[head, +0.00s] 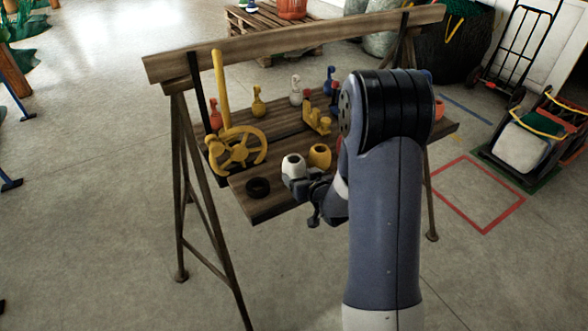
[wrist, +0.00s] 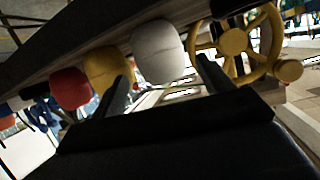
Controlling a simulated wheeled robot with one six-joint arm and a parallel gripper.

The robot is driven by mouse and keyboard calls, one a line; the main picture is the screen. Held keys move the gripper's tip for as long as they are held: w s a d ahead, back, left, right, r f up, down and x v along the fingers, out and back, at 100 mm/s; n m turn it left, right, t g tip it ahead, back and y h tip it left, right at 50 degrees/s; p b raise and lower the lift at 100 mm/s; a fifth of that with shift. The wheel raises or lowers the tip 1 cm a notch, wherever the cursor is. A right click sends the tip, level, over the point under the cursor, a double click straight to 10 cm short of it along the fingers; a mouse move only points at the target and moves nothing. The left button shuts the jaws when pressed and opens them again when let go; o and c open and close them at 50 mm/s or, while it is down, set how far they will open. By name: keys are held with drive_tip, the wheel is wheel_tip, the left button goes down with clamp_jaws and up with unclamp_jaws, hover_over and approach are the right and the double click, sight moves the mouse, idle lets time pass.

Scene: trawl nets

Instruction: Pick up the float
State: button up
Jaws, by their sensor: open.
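A white rounded float (head: 293,167) with a dark hole on top sits on the front part of the wooden bench. It shows between and beyond my fingertips in the wrist view (wrist: 158,52). A yellow rounded float (head: 320,156) sits beside it, partly behind my left finger in the wrist view (wrist: 104,70). A red rounded one (wrist: 69,88) is farther left there. My gripper (head: 309,200) is at the bench's front edge, close to the white float. Its jaws (wrist: 163,88) are open and empty. My arm hides part of the bench's right side in the head view.
Several bottle-like items, such as a yellow one (head: 258,101), stand farther back. A wooden beam (head: 300,42) crosses above the bench (head: 275,208). The floor in front is clear.

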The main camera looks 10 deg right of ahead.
drive_tip(key=shift+f+p+x, duration=0.15)
drive_tip(key=shift+p+x, duration=0.15)
drive_tip(key=shift+x, duration=1.55)
drive_tip(key=shift+f+p+x, duration=0.15)
drive_tip(key=shift+p+x, duration=0.15)
drive_tip(key=shift+x, duration=1.5)
drive_tip(key=shift+s+d, duration=0.1)
drive_tip(key=c, duration=0.7)
